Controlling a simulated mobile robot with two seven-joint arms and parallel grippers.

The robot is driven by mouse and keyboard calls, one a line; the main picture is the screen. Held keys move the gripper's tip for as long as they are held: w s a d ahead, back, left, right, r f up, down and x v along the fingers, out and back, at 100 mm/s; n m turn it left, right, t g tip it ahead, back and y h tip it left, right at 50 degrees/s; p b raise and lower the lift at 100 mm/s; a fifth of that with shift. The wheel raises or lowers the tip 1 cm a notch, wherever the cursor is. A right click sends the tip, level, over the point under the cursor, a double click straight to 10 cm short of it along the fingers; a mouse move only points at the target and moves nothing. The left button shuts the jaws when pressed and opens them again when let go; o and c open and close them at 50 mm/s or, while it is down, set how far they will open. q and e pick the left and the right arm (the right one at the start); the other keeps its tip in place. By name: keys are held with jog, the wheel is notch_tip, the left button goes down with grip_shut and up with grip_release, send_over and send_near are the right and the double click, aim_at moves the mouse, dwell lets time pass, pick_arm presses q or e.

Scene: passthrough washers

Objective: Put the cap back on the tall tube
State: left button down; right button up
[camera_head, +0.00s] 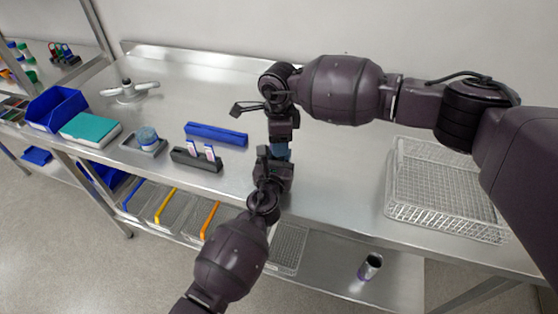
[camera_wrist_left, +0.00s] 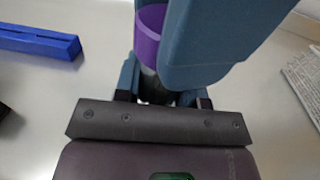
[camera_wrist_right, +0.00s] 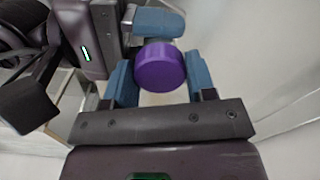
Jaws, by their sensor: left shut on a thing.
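My left gripper (camera_head: 277,160) and my right gripper (camera_head: 281,142) meet over the front of the steel bench. The left is shut on the tall tube, whose dark body (camera_wrist_left: 152,88) shows between its fingers in the left wrist view. The purple cap (camera_wrist_left: 150,35) is just beyond that body. In the right wrist view the round purple cap (camera_wrist_right: 160,67) lies between the right fingers, with a left finger behind it. I cannot tell if the right fingers press on the cap, or if the cap is seated. The head view hides both parts.
A blue block (camera_head: 216,134) and a dark rack (camera_head: 196,160) with small white-and-blue pieces are left of the grippers. A wire basket (camera_head: 402,211) is on the right. A metal cylinder (camera_head: 371,266) with a purple end is on the lower shelf.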

jog(key=shift+c, duration=1.3)
jog(key=o, duration=1.1)
notch_tip(320, 180, up, 12)
pick_arm(q)
jog(key=c, duration=0.6)
grip_release()
